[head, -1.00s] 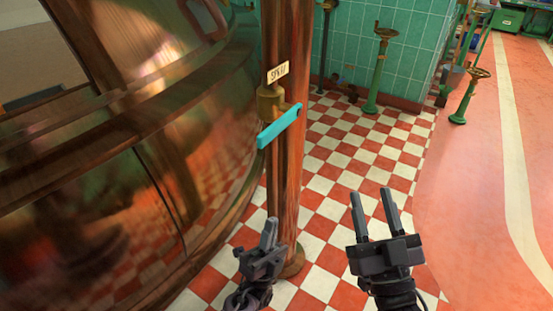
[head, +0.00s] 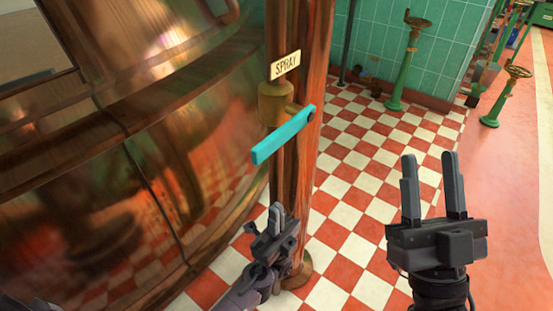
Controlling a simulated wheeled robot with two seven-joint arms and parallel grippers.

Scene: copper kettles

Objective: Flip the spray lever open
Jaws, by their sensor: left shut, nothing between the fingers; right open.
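The spray lever (head: 283,136) is a flat turquoise bar on a brass valve body (head: 273,103). It slants from upper right, at its dark pivot, to lower left. A cream plate (head: 285,65) above it reads SPRAY. The valve sits on a copper-brown post (head: 310,160). My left gripper (head: 275,210) is shut and empty, below the lever and apart from it in the picture. My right gripper (head: 430,160) is open and empty, pointing up, to the right of the post and clear of the lever.
A large copper kettle (head: 90,190) fills the left side, close to the lever. Green valve stands (head: 397,75) are at the back by a green tiled wall (head: 395,40). The red and white checkered floor (head: 355,175) is open right of the post.

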